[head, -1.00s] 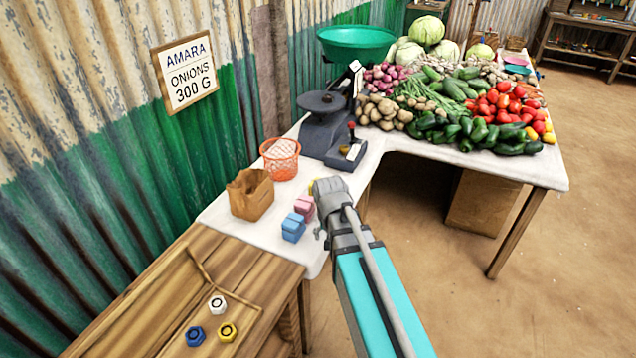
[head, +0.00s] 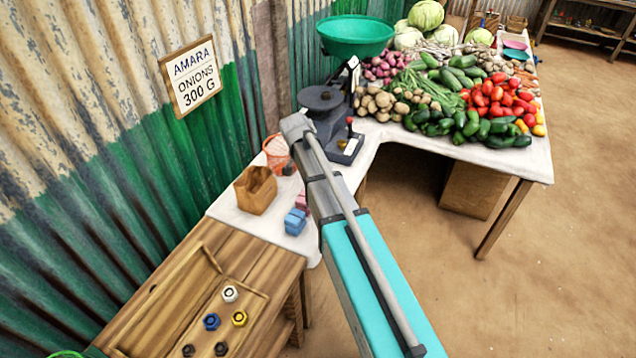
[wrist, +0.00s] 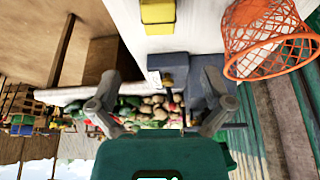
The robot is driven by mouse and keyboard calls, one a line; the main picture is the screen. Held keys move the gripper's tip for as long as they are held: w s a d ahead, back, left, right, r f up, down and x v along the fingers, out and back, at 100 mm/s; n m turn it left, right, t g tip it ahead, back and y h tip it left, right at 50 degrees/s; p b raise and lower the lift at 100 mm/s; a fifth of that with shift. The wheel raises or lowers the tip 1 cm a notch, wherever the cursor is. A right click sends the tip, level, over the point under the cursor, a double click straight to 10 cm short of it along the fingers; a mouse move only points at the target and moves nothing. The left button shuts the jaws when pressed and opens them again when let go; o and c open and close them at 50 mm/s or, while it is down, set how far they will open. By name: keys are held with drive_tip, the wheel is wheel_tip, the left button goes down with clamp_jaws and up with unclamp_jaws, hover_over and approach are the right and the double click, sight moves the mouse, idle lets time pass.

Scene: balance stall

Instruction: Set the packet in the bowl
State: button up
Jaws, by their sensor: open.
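A blue packet (head: 295,221) and a pink packet (head: 301,203) stand on the white table by the paper bag; my arm partly covers the pink one. A yellow packet (wrist: 158,15) shows at the top edge of the wrist view; my arm hides it in the head view. The green bowl (head: 356,36) sits at the back, above the scale. My gripper (wrist: 157,103) is open and empty, its fingers spread wide in the wrist view, with the scale beyond them. In the head view my arm mostly hides it, near the orange basket.
The dark scale (head: 322,98) stands close behind my gripper. The orange basket (head: 276,150) and brown paper bag (head: 256,190) are to its left. Vegetables (head: 470,100) cover the table at right. Hex nuts (head: 230,294) lie in a wooden tray at the front left.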

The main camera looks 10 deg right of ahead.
drive_tip(key=shift+f, duration=0.15)
drive_tip(key=b+x, duration=0.8)
drive_tip(key=shift+d+f, duration=0.1)
drive_tip(key=shift+f, duration=0.05)
idle(0.6)
drive_tip(key=shift+f, duration=0.15)
drive_tip(key=shift+b+x, duration=2.45)
drive_tip(key=shift+x, duration=0.05)
drive_tip(key=shift+s, duration=0.1)
drive_tip(key=shift+c, duration=0.3)
drive_tip(key=c, duration=1.2)
